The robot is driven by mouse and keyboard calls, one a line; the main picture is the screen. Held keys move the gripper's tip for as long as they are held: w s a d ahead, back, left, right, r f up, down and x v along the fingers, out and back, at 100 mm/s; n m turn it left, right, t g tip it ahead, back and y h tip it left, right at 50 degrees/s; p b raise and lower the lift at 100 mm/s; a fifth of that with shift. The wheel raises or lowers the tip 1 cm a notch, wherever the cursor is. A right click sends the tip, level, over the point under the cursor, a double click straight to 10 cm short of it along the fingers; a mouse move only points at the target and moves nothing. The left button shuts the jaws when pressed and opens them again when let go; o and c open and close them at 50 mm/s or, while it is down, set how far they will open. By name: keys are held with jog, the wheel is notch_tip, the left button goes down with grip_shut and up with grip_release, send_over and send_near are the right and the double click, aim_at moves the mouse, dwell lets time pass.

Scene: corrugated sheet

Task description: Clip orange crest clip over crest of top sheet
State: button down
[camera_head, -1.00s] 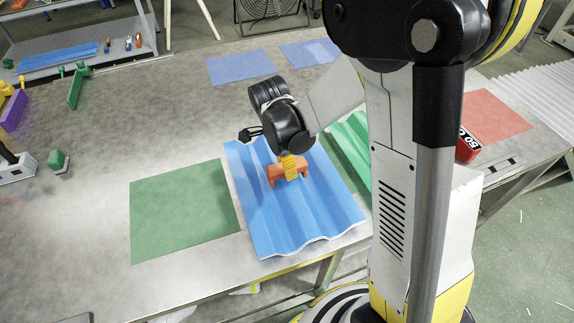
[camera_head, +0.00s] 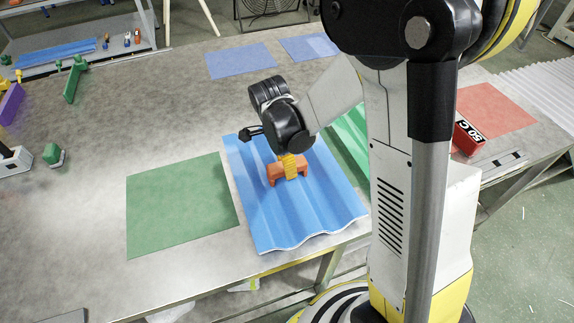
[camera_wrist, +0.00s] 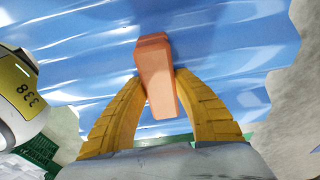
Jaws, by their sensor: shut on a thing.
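The orange crest clip (camera_head: 275,172) is in my gripper (camera_head: 290,165), above the blue corrugated sheet (camera_head: 293,217) in the head view. In the wrist view, my gripper's two yellow fingers (camera_wrist: 160,105) are shut on the sides of the orange clip (camera_wrist: 154,65), with the blue sheet (camera_wrist: 225,50) behind it. The clip is at or just above a crest; I cannot tell whether it touches. The blue sheet lies near the table's front edge, its ridges running from back to front.
A green mat (camera_head: 180,205) lies left of the sheet. A green corrugated sheet (camera_head: 350,138) is to the right, partly hidden by my arm. Blue mats (camera_head: 240,60), a red mat (camera_head: 495,110) and a red block (camera_head: 468,137) lie farther off.

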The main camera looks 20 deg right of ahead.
jog(key=c, duration=1)
grip_release()
notch_tip(320, 180, up, 12)
jog(key=a, duration=0.2)
jog(key=s+r+n+t, duration=0.2)
jog(key=s+n, duration=0.2)
jog(key=n, duration=0.2)
jog(key=s+d+r+n+t+y, duration=0.1)
jog(key=s+r+n+t, duration=0.1)
jog(key=s+n, duration=0.2)
jog(key=s+d+r+n+t, duration=0.1)
jog(key=s+r+n+t, duration=0.1)
jog(key=n, duration=0.6)
jog(key=shift+s+t+y, duration=0.4)
jog(key=shift+s+t, duration=0.1)
jog(key=shift+s, duration=0.9)
